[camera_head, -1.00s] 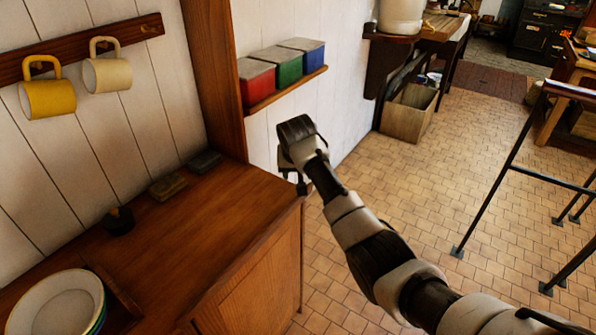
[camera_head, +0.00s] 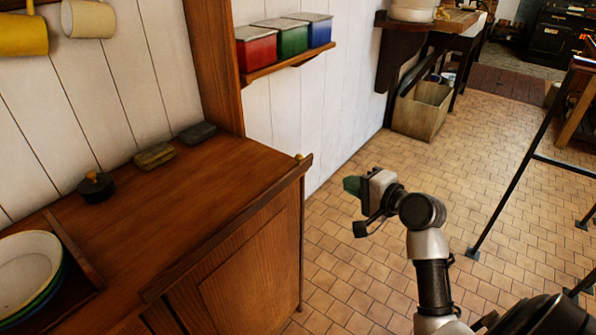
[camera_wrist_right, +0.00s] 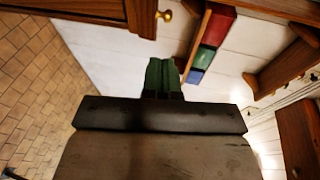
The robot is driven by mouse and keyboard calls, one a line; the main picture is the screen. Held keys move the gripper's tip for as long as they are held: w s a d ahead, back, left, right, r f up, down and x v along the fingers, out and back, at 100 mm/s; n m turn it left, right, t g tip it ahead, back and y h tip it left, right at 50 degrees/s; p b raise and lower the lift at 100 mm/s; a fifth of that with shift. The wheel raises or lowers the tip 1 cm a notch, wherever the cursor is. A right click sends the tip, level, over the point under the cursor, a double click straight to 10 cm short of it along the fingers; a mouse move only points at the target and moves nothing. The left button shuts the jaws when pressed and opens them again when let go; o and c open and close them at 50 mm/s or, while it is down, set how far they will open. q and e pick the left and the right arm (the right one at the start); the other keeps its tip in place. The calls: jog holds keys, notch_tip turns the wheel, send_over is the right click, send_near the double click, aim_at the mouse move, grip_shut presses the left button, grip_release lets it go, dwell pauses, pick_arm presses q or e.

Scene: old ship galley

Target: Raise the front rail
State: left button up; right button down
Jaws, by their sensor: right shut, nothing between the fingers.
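The front rail (camera_head: 235,222) is a dark wooden strip along the front edge of the wooden counter (camera_head: 215,190). It appears to stand slightly proud of the counter top, with its far end at the right corner. A small brass knob (camera_head: 299,156) sits by that end and also shows in the right wrist view (camera_wrist_right: 164,15). My right gripper (camera_head: 352,186) is apart from the rail, to the right of the corner over the tiled floor. Its green fingers (camera_wrist_right: 163,75) are together and empty. My left gripper is not in view.
Plates (camera_head: 28,270) lie in a tray at the counter's left. A black knobbed object (camera_head: 96,187) and two blocks (camera_head: 155,156) stand along the wall. Tins (camera_head: 293,40) sit on a shelf. A black metal frame (camera_head: 520,175) stands right; open floor lies between.

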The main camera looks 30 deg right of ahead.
aim_at(298, 155)
jog(key=x, duration=0.4)
jog(key=p+x, duration=0.1)
jog(key=x, duration=0.4)
jog(key=r+x, duration=0.1)
jog(key=x, duration=0.3)
jog(key=shift+w+a, duration=0.1)
jog(key=shift+w, duration=0.35)
jog(key=w+r+g+p, duration=0.1)
jog(key=p, duration=0.3)
jog(key=shift+a+r, duration=0.15)
jog(key=shift+a, duration=0.05)
jog(key=shift+h+p, duration=0.3)
jog(key=shift+p, duration=0.35)
jog(key=shift+w, duration=0.1)
